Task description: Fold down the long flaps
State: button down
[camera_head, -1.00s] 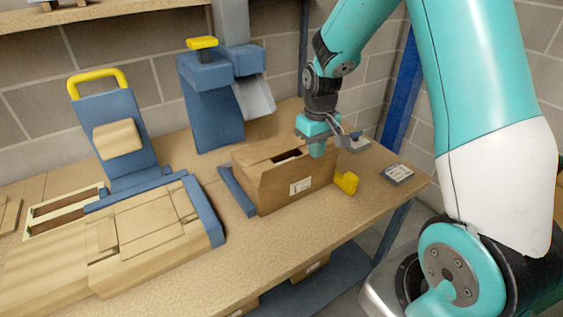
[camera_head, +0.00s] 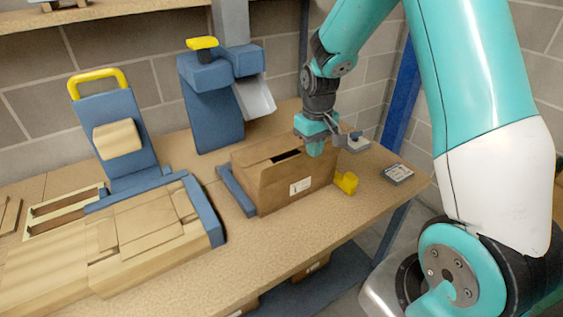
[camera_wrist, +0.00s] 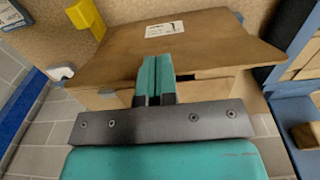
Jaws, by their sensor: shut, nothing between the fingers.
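The brown cardboard box (camera_head: 278,192) stands on the table with a white label on its near side. In the wrist view its near panel (camera_wrist: 215,35) with the label spreads wide and leans inward over the box. A dark gap (camera_head: 287,155) shows between the top flaps in the head view. The far flap (camera_head: 262,148) lies low across the top. My gripper (camera_head: 316,150) is over the right part of the box top. In the wrist view my gripper (camera_wrist: 155,62) is shut and empty, its fingertips over the near panel; contact cannot be told.
A blue guide (camera_head: 236,190) sits left of the box and a yellow block (camera_head: 346,182) right of it. A small grey device (camera_head: 397,173) lies near the table's right end. A blue tape-dispenser-like stand (camera_head: 212,105) rises behind. Flat cartons (camera_head: 150,225) lie at left.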

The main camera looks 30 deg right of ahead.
jog(key=shift+w, duration=2.25)
notch_tip(320, 180, up, 7)
jog(key=p, duration=0.6)
jog(key=shift+w+a+f, duration=0.1)
jog(key=s+a+r+n+y+b, duration=0.1)
jog(key=s+a+r+n+b, duration=0.25)
jog(key=a, duration=0.65)
jog(key=s+a+n+y+b, duration=0.1)
jog(key=s+a+b, duration=0.3)
jog(key=s, duration=0.8)
jog(key=s+a+n+y+b, duration=0.2)
jog(key=s+a, duration=0.6)
jog(key=s, duration=0.4)
jog(key=shift+a+r+b, duration=0.15)
jog(key=shift+b, duration=0.7)
